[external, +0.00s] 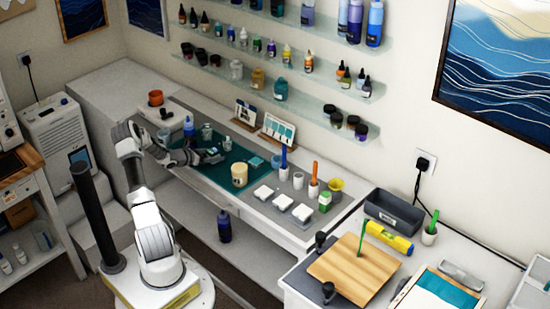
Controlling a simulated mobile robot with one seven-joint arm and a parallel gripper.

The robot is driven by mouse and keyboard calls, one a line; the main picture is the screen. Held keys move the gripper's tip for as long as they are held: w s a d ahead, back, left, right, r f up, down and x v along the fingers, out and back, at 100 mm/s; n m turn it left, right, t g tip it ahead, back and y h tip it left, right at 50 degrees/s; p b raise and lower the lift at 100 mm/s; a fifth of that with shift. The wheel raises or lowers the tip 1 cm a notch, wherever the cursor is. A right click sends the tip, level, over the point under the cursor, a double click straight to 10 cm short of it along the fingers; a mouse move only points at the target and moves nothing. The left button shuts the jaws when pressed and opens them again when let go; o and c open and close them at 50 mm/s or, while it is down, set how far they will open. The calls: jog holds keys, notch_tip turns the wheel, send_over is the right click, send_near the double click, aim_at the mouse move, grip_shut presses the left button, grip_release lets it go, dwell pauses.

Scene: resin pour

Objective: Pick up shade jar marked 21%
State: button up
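My gripper (214,157) is low over the teal mat (218,178) on the long white counter. Whether its fingers are open or shut is too small to tell. Small clear jars (207,132) stand just behind it, near the back of the mat. A cream tub (239,175) stands to its right at the mat's front. No 21% mark is legible on any jar, so I cannot tell which one is the shade jar.
A blue bottle (189,125) and an orange pot (155,98) stand left of the jars. Display cards (278,130) stand behind the mat. White square pads (282,203), white cups (298,180) and a yellow cup (336,185) crowd the right. Bottle shelves hang above.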

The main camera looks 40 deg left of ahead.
grip_shut()
